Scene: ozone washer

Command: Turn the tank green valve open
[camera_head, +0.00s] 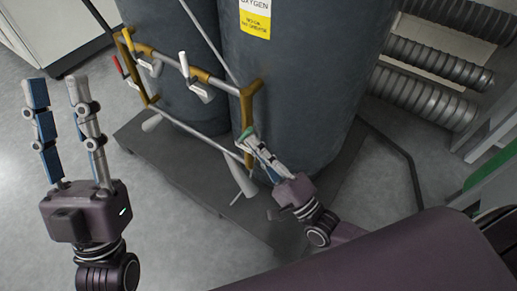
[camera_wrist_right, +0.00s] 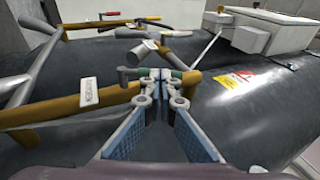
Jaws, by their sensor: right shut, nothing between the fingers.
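The green valve handle (camera_wrist_right: 132,73) is in the right wrist view, right at the tips of my right gripper (camera_wrist_right: 155,76). The closed fingers hide its middle, and I cannot tell whether they touch it. In the head view a bit of the green handle (camera_head: 245,134) shows at the right end of the brass pipe frame (camera_head: 247,105), in front of the dark tank (camera_head: 300,75). My right gripper (camera_head: 255,147) is shut and empty there. My left gripper (camera_head: 56,92) is open and empty, apart from the tanks, at the left.
The tanks stand on a dark platform (camera_head: 190,180). Ribbed cylinders (camera_head: 435,60) lie at the upper right. The floor at the left is clear.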

